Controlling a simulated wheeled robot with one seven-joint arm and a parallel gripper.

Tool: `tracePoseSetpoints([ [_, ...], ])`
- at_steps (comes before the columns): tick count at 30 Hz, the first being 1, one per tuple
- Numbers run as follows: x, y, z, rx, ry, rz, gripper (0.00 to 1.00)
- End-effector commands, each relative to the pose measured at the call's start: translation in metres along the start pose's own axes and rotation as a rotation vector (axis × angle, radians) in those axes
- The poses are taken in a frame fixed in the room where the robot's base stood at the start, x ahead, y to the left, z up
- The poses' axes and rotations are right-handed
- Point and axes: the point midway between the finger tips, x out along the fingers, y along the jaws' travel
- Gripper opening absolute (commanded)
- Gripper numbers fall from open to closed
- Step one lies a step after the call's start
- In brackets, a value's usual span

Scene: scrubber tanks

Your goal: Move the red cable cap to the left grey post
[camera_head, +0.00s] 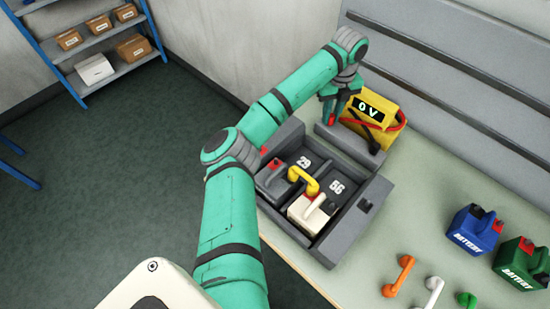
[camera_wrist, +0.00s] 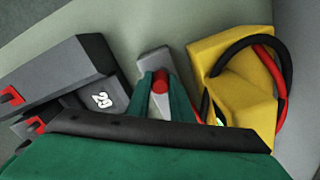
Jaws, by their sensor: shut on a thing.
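My gripper (camera_head: 330,112) is beside the yellow meter (camera_head: 367,118), on its left, behind the open grey case. It is shut on a small red piece, the red cable cap (camera_wrist: 160,80), which shows between my green fingers in the wrist view. A light grey block (camera_wrist: 154,58) lies just beyond the cap; I cannot tell whether they touch. A red cable (camera_wrist: 268,68) and a black cable (camera_wrist: 240,45) loop around the meter, which reads 0 V. My fingers hide the cap's lower part. I cannot clearly make out the left grey post.
A blue battery (camera_head: 474,232), a green battery (camera_head: 522,262) and orange, white and green links stand at right. The wall panel is close behind.

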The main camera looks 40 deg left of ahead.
Motion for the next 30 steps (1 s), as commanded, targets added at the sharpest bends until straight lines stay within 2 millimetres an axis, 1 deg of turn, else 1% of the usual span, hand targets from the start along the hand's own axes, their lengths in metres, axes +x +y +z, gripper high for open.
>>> tracePoseSetpoints([
  [1, 0.0045, 0.0023, -0.0012, -0.001, 0.006, 0.008, 0.00],
  [3, 0.0058, 0.0025, -0.0012, -0.001, 0.007, 0.008, 0.00],
  [12, 0.0066, 0.0021, -0.0021, 0.000, 0.007, 0.011, 0.00],
  [13, 0.0067, 0.0021, -0.0021, 0.000, 0.007, 0.011, 0.22],
  [14, 0.0066, 0.0020, -0.0022, 0.000, 0.007, 0.011, 0.30],
  [15, 0.0065, 0.0017, -0.0023, 0.000, 0.007, 0.011, 0.39],
  [16, 0.0064, 0.0015, -0.0023, 0.000, 0.007, 0.010, 0.42],
  [22, 0.0053, 0.0007, -0.0021, 0.001, 0.005, 0.007, 0.42],
  [23, 0.0053, 0.0003, -0.0024, 0.002, 0.005, 0.007, 0.49],
  [24, 0.0052, -0.0005, -0.0029, 0.003, 0.005, 0.007, 0.59],
  [25, 0.0051, -0.0012, -0.0033, 0.004, 0.005, 0.007, 0.61],
  [30, 0.0048, -0.0021, -0.0038, 0.006, 0.005, 0.006, 0.61],
])
